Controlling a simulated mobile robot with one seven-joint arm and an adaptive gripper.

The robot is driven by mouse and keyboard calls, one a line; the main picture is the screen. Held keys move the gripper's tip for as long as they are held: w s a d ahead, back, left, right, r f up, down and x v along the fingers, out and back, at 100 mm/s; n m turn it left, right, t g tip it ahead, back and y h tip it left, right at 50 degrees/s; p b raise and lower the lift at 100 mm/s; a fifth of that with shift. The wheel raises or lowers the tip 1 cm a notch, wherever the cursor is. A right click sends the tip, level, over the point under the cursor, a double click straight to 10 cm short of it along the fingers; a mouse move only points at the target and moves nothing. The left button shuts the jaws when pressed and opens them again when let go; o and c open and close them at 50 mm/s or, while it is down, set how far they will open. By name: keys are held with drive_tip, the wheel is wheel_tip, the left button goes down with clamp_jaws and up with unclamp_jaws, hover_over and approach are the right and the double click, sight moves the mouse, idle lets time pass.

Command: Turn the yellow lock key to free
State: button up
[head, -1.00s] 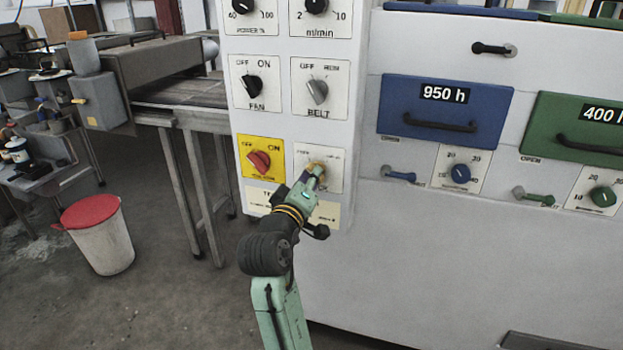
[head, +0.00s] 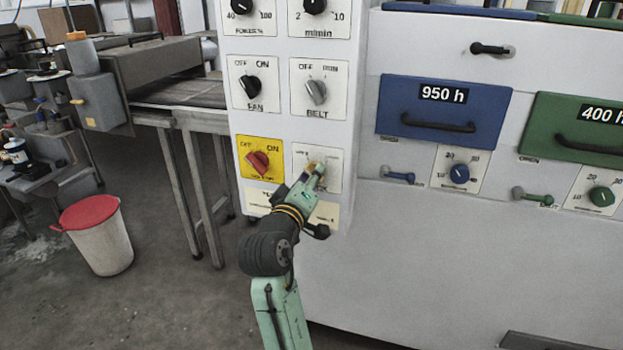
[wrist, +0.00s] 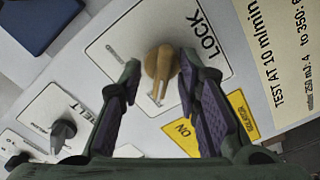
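The yellow lock key (wrist: 162,68) is a mustard-coloured knob with a narrow grip on a white plate (wrist: 118,45) marked LOCK. In the wrist view its grip points down the picture, towards my palm. My gripper (wrist: 160,72) is open, with one purple-padded finger on each side of the key. A gap shows between each finger and the key, so I see no grip on it. In the head view my gripper (head: 316,170) is at the lock plate and hides most of the key (head: 309,168). The plate's small position words are too blurred to read.
The red isolator knob (head: 258,162) on its yellow plate is just left of the lock. The belt knob (head: 317,91) and fan knob (head: 252,86) are above. A blue drawer (head: 443,110) is at the right. A red-lidded bin (head: 102,240) stands on the floor.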

drive_tip(key=shift+s+a, duration=0.1)
drive_tip(key=shift+s, duration=0.05)
drive_tip(key=v, duration=1.1)
drive_tip(key=shift+s, duration=0.35)
drive_tip(key=shift+a, duration=0.1)
